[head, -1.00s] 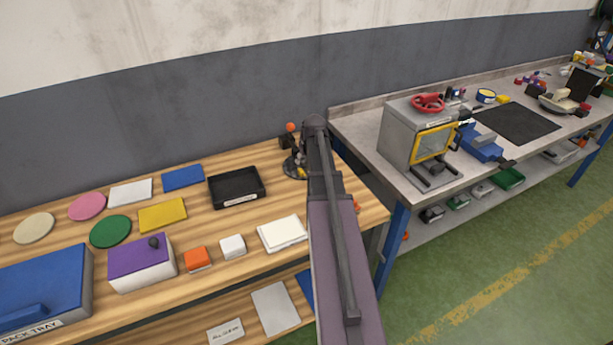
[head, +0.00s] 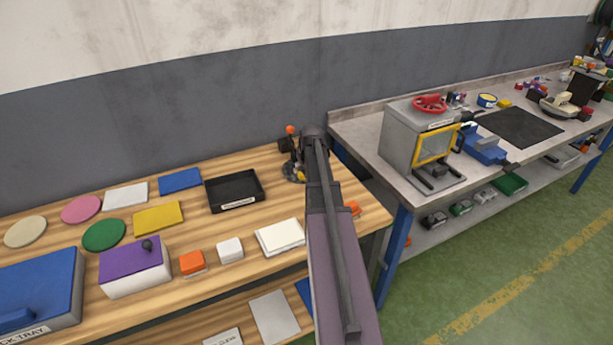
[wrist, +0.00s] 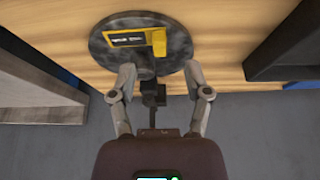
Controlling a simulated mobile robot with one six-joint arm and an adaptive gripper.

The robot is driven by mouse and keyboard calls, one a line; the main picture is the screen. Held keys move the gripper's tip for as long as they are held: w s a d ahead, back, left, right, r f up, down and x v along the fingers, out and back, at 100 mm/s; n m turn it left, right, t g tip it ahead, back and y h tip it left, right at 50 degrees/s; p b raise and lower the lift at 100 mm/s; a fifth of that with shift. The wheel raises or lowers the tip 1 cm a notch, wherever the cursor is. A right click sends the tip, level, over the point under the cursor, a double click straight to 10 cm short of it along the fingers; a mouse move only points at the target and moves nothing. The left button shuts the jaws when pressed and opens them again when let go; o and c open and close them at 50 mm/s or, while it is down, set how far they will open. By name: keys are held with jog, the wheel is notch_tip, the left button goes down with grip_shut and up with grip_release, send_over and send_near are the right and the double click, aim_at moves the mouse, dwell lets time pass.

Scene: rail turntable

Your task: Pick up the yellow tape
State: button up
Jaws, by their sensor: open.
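A yellow thing with a dark, white-lettered face, which looks like the yellow tape (wrist: 159,41), lies on a round dark grey disc (wrist: 112,58) at the top of the wrist view. In the head view only a bit of yellow (head: 301,176) shows on the disc (head: 289,173), left of my arm on the wooden bench. My gripper (wrist: 161,77) is open and empty. Its fingertips appear over the near edge of the disc, below the yellow thing in the picture. My arm hides the gripper in the head view.
A dark post with an orange ball (head: 290,130) stands by the disc. A black tray (head: 235,190) and a white pad (head: 280,237) are to the left. The grey bench (head: 365,145) with a grey box machine (head: 420,150) is to the right.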

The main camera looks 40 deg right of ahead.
aim_at(301, 174)
jog(key=shift+b+x, duration=2.4)
jog(key=shift+x, duration=0.25)
jog(key=shift+w+d+r, duration=0.1)
jog(key=c, duration=0.8)
